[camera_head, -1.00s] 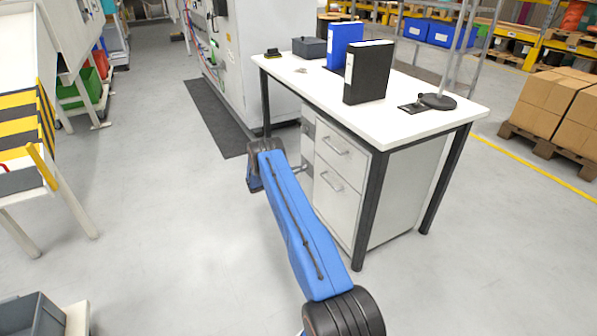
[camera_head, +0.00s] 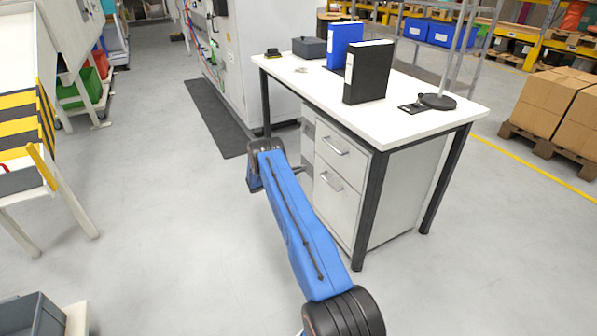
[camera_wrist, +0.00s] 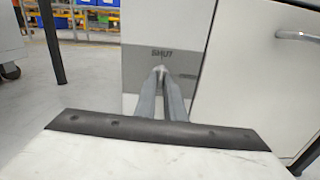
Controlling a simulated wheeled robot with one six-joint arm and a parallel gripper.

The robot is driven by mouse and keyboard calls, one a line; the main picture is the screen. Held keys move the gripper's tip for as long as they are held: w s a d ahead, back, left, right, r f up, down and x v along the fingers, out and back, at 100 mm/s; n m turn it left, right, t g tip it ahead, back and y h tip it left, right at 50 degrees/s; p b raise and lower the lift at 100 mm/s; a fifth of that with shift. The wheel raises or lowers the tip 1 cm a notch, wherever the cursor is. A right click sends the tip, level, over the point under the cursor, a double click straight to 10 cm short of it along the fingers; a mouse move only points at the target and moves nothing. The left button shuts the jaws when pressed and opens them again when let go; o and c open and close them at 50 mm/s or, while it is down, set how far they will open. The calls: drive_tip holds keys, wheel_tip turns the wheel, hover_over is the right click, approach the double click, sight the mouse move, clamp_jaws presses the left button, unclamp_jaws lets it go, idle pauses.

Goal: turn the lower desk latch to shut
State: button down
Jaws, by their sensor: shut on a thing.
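The lower desk latch (camera_wrist: 160,68) is a small light piece on a grey plate (camera_wrist: 136,70) on the desk's cabinet side. The plate reads "SHUT" above the latch, and a fainter word, hard to read, stands to its right. My gripper (camera_wrist: 161,75) is shut on the latch, its two grey fingers meeting there just under the "SHUT" mark. The fingers hide most of the latch, so its exact angle is hard to tell. In the head view my blue arm reaches to the left side of the drawer cabinet (camera_head: 337,190), and the latch is not clear there.
The white desk (camera_head: 430,122) stands above the cabinet, with black legs close to my arm. A black binder (camera_head: 368,72) and a blue binder (camera_head: 343,45) stand on it. A drawer handle (camera_wrist: 297,36) sticks out to the right. Open floor lies left of my arm.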

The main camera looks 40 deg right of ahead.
drive_tip(key=shift+a+f+n, duration=0.1)
drive_tip(key=shift+n, duration=0.3)
drive_tip(key=c, duration=1.8)
unclamp_jaws()
drive_tip(key=shift+c, duration=0.2)
drive_tip(key=shift+a, duration=0.1)
drive_tip(key=v, duration=1.7)
drive_tip(key=shift+w, duration=0.15)
drive_tip(key=shift+a, duration=0.1)
